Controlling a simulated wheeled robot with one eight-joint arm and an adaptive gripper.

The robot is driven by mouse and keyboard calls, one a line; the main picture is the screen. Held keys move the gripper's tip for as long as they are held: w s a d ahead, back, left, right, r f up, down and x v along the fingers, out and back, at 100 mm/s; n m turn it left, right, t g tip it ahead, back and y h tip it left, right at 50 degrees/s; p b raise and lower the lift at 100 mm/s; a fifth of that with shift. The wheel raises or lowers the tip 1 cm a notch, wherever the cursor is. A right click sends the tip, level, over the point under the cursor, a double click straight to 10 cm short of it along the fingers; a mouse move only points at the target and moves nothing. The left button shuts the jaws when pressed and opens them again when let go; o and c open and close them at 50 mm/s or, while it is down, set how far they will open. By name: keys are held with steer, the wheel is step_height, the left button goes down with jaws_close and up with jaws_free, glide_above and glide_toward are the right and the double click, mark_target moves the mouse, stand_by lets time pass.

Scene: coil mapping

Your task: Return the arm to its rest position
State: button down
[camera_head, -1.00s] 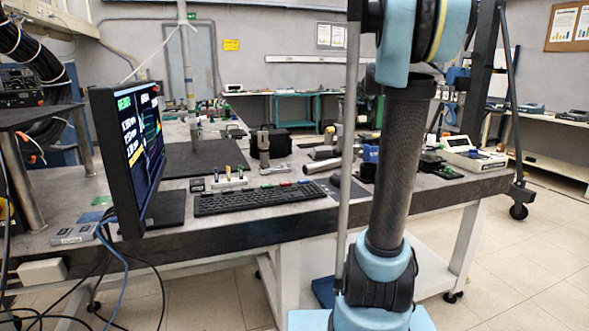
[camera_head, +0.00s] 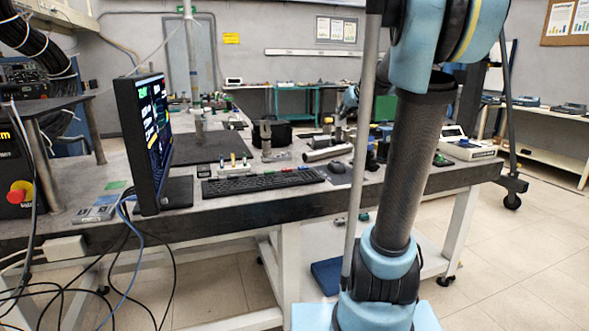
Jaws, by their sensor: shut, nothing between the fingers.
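My arm (camera_head: 418,160) stands upright in the right half of the head view. It has a dark woven tube between a light-blue lower joint and a large light-blue upper joint. The upper joint is cut off by the top edge of the picture. A small light-blue and grey part (camera_head: 347,103) shows behind the thin pole, above the bench; I cannot tell whether it belongs to my arm. My gripper's fingers cannot be made out in this view.
A workbench (camera_head: 230,222) crosses the middle, with a monitor (camera_head: 150,140), a keyboard (camera_head: 262,182) and several small parts on it. A grey pole (camera_head: 362,150) stands close beside my arm. Cables (camera_head: 128,250) hang at lower left. Tiled floor (camera_head: 520,265) is clear at right.

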steer(key=s+f+m+g+h, duration=0.1)
steer(key=s+f+g, duration=0.1)
steer(key=s+f, duration=0.8)
steer(key=s+f+m+g+h, duration=0.1)
steer(key=s+f+g, duration=0.2)
steer(key=s+f, duration=0.6)
steer(key=s+f+m+g+h, duration=0.1)
steer(key=s+f, duration=0.9)
steer(key=s, duration=1.2)
steer(key=shift+d+f+g+h, duration=0.2)
steer(key=shift+f+g+h, duration=0.25)
steer(key=shift+g, duration=0.45)
steer(key=shift+r, duration=0.1)
steer(key=shift+w+f, duration=0.2)
steer(key=shift+w, duration=0.3)
steer(key=shift+m, duration=0.3)
